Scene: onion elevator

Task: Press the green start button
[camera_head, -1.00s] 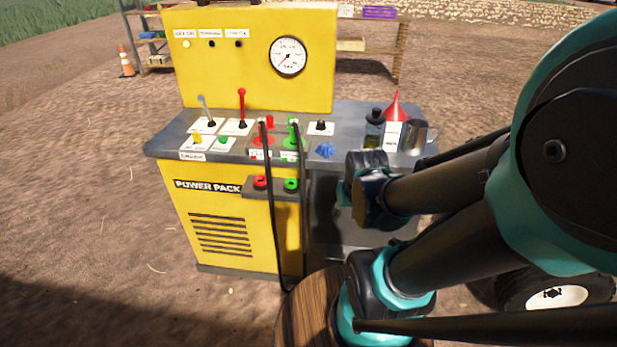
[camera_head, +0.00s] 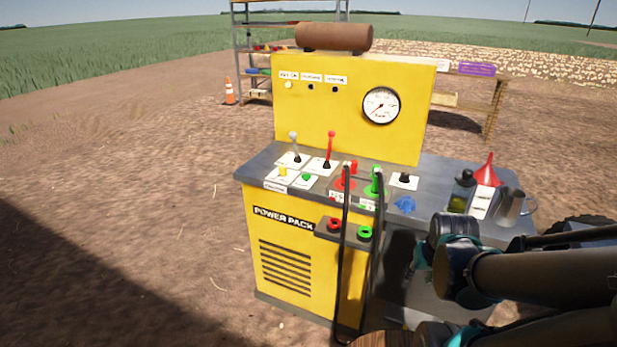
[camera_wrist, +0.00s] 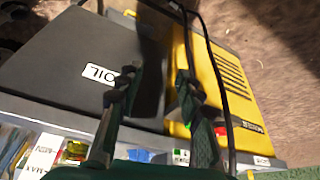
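The green start button (camera_head: 306,177) is a small round button on a white plate at the front left of the grey bench top, right of a yellow button (camera_head: 283,171). My arm is at the lower right of the head view, in front of the bench's right part and apart from the button; the fingertips are not clear there. In the wrist view my gripper (camera_wrist: 158,80) has its two fingers spread apart with nothing between them, over a dark box marked OIL (camera_wrist: 60,70). I cannot make out the start button in the wrist view.
Two levers (camera_head: 331,150) stand behind the buttons. Red and green couplings with black hoses (camera_head: 343,260) are to the right. A blue cloth (camera_head: 404,205), a red funnel (camera_head: 487,172) and a metal jug (camera_head: 510,207) stand further right. Open dirt lies left of the yellow cabinet (camera_head: 285,262).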

